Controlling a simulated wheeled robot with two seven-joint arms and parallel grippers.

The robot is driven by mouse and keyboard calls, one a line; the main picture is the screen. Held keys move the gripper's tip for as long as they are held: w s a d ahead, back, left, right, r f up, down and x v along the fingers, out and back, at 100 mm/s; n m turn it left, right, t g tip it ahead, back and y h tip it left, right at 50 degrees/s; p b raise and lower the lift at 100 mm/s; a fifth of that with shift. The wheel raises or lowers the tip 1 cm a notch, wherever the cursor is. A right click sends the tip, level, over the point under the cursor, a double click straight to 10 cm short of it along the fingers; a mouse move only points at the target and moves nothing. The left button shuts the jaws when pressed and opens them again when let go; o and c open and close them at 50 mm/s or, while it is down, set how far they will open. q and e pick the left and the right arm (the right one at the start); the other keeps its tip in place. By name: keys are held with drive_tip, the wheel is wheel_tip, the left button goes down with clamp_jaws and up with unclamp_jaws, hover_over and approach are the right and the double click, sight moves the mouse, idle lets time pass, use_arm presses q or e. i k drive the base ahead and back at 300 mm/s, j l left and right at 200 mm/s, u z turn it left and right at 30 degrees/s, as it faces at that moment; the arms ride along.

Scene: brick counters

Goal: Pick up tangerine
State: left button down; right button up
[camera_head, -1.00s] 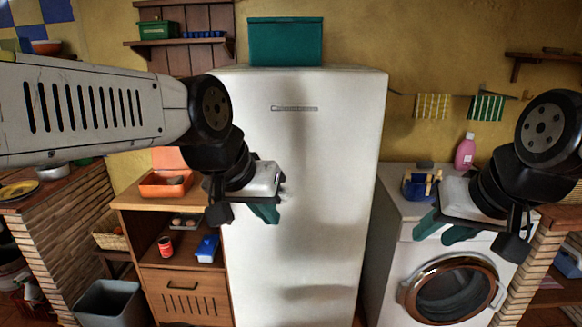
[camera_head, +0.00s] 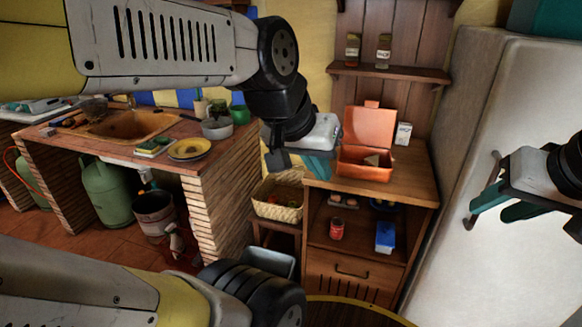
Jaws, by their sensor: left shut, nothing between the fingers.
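No tangerine can be made out for certain. A wicker basket (camera_head: 270,211) stands on a low stool left of the wooden cabinet, with small orange-red items inside, too small to tell apart. My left gripper (camera_head: 320,172) is shut and empty, in front of the cabinet and above and to the right of the basket in the picture. My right gripper (camera_head: 500,208) is open and empty in front of the fridge, at the right edge.
The wooden cabinet (camera_head: 415,187) carries an open orange box (camera_head: 368,133); a red can (camera_head: 337,229) and a blue container (camera_head: 385,237) sit on its shelf. A brick counter (camera_head: 222,190) with a sink stands left. The fridge (camera_head: 520,90) stands right.

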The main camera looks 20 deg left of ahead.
sight(273, 199)
drive_tip(key=j, duration=0.55)
drive_tip(key=i+j+u, duration=0.1)
drive_tip(key=j, duration=0.4)
drive_tip(key=i+j, duration=0.1)
drive_tip(key=j, duration=1)
drive_tip(key=i+j+u, duration=0.1)
drive_tip(key=j, duration=0.4)
drive_tip(key=i+j, duration=0.4)
drive_tip(key=j, duration=0.15)
drive_tip(key=i+j, duration=0.4)
drive_tip(key=j, duration=0.15)
drive_tip(key=j+u, duration=0.05)
